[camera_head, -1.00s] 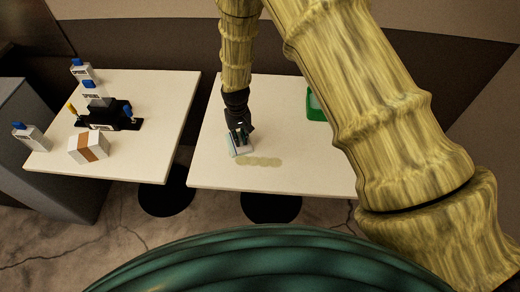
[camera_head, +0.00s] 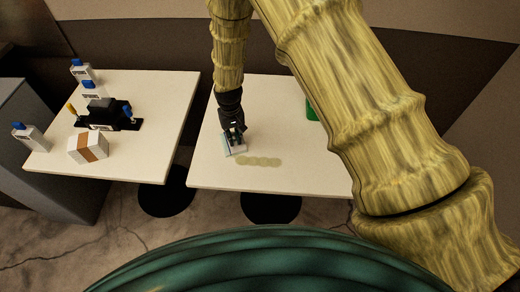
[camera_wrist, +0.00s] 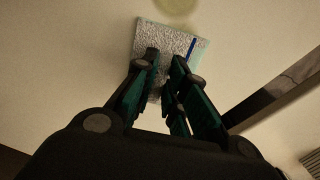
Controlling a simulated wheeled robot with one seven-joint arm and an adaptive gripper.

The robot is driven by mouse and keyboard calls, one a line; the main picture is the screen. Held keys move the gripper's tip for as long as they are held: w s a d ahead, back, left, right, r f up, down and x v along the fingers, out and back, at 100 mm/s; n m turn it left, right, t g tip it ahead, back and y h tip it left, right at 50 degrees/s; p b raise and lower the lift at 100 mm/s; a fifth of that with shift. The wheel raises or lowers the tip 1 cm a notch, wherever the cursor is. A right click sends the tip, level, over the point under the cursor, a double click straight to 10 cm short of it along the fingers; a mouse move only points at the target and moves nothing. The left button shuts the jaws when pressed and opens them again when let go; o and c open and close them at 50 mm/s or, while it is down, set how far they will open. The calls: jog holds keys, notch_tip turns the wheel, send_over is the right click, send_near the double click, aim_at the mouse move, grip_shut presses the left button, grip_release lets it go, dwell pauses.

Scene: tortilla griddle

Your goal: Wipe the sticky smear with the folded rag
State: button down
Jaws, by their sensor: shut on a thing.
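The folded rag (camera_head: 229,149) is pale with a bluish edge and is at my gripper's tips, over the right-hand white table (camera_head: 210,175). My gripper (camera_head: 235,138) is shut on it. In the wrist view the rag (camera_wrist: 172,38) shows a grey textured face and a blue stripe, beyond my fingertips (camera_wrist: 164,58). The sticky smear (camera_head: 260,161) is a row of overlapping yellowish-beige patches just to the right of and nearer than the rag. Part of the smear (camera_wrist: 176,4) shows at the top of the wrist view. I cannot tell whether the rag touches the table.
A green container (camera_head: 312,110) stands at the right table's back, partly hidden by my arm. The left table (camera_head: 160,100) holds a black caddy (camera_head: 108,112), a white-and-brown box (camera_head: 88,149) and several blue-topped containers (camera_head: 31,137). A gap separates the tables.

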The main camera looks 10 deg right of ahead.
jog(key=shift+s+d+f, duration=0.3)
jog(key=shift+s, duration=0.35)
dwell(0.8)
jog(key=c, duration=1.7)
grip_release()
jog(key=shift+w, duration=0.15)
jog(key=shift+r, duration=0.15)
jog(key=shift+w+f, duration=0.15)
jog(key=shift+f, duration=0.35)
grip_shut()
jog(key=shift+r+p, duration=1.35)
jog(key=shift+r, duration=1.2)
